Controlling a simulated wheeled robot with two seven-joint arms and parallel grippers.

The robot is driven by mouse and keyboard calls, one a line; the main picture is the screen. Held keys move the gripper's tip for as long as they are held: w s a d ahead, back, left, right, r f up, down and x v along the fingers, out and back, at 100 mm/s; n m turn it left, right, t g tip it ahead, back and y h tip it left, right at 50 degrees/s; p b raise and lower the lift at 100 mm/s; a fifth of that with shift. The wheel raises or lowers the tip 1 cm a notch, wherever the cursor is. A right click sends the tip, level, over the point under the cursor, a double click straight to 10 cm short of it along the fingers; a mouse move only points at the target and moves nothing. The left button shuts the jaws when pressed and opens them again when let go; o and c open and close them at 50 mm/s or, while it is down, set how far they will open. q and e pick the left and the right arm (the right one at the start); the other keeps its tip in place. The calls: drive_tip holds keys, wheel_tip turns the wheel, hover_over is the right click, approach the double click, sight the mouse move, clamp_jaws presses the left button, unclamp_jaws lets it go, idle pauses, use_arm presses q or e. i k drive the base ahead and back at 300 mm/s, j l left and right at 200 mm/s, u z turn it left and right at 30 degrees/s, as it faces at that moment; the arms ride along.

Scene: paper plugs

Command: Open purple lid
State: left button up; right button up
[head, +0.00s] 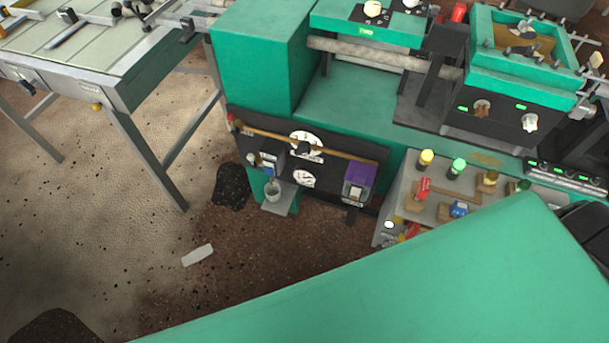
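The purple lid (361,173) sits on top of a small box (353,191) with a grey front, at the right end of the dark panel on the green machine. The lid looks closed down on the box, though it is small in view. Neither of my grippers shows in the head view.
A large green surface (400,280) fills the lower right foreground. A grey cup (272,190) stands on a small ledge at left. A control panel with coloured knobs (457,165) is at right. Open floor lies at left.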

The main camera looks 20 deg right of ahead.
sight(359, 173)
drive_tip(key=z, duration=1.15)
